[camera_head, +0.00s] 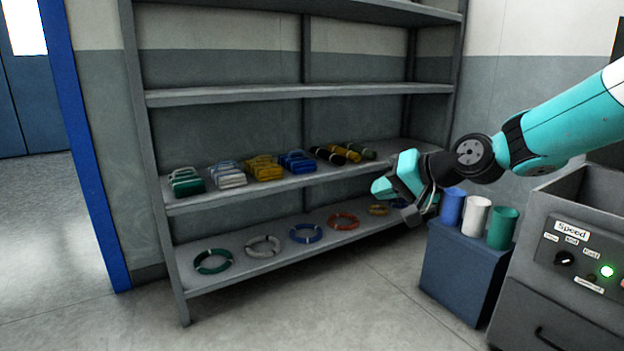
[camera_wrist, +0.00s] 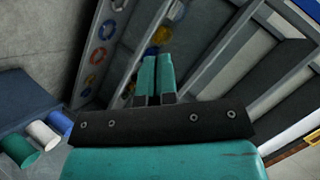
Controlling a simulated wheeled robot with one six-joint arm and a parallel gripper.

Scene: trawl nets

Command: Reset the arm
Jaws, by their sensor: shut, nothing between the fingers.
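My arm (camera_head: 570,118) is teal and reaches in from the right in the head view. In the wrist view the two teal fingers of my gripper (camera_wrist: 156,75) lie side by side, shut, with nothing held. The gripper and wrist hide part of the lower shelves' right end.
Coiled rings, such as a green one (camera_head: 213,261), lie on the bottom shelf. Folded nets (camera_head: 264,168) and rolls (camera_head: 345,153) lie above. Blue (camera_head: 452,206), white (camera_head: 476,215) and green (camera_head: 503,228) cups stand on a blue box (camera_head: 455,270) beside a grey machine (camera_head: 560,310). Floor at left is clear.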

